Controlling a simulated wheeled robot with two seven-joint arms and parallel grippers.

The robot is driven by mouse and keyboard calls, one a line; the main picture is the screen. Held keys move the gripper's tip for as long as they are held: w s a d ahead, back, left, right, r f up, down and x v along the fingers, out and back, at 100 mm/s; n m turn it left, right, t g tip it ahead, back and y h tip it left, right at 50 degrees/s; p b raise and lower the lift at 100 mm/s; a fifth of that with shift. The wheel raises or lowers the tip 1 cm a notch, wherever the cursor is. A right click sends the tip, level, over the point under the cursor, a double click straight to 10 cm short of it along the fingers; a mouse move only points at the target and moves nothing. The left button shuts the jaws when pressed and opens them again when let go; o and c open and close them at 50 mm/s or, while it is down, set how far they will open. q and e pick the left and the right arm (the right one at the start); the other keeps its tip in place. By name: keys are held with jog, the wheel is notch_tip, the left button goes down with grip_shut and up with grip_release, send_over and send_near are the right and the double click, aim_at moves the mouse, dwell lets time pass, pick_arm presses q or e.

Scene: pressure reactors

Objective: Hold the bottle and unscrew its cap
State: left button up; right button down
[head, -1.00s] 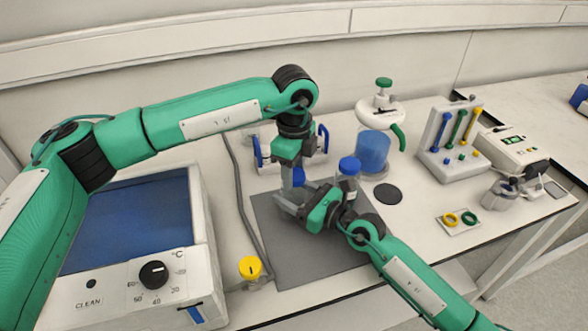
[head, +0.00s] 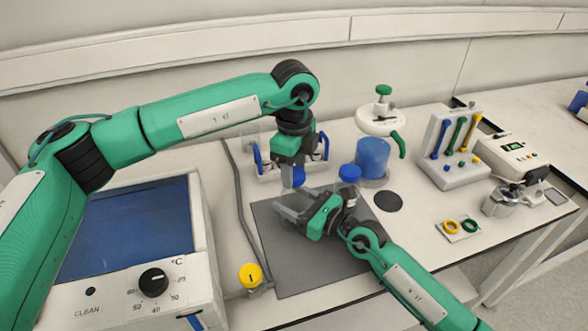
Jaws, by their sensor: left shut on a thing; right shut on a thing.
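My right gripper (head: 288,207) comes in low from the right, just under the cap, and is shut on the bottle. The bottle's body is mostly hidden behind the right gripper's fingers, so I cannot tell whether the cap is apart from its neck.
A blue vessel (head: 372,157), a tool rack (head: 455,160) and a ring plate (head: 459,228) stand to the right. A screen box (head: 150,290) fills the left; a yellow knob (head: 250,274) is near the front edge.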

aim_at(294, 173)
pick_arm(q)
jog(key=shift+r, duration=1.85)
pick_arm(e)
jog(key=shift+c, duration=1.8)
grip_release()
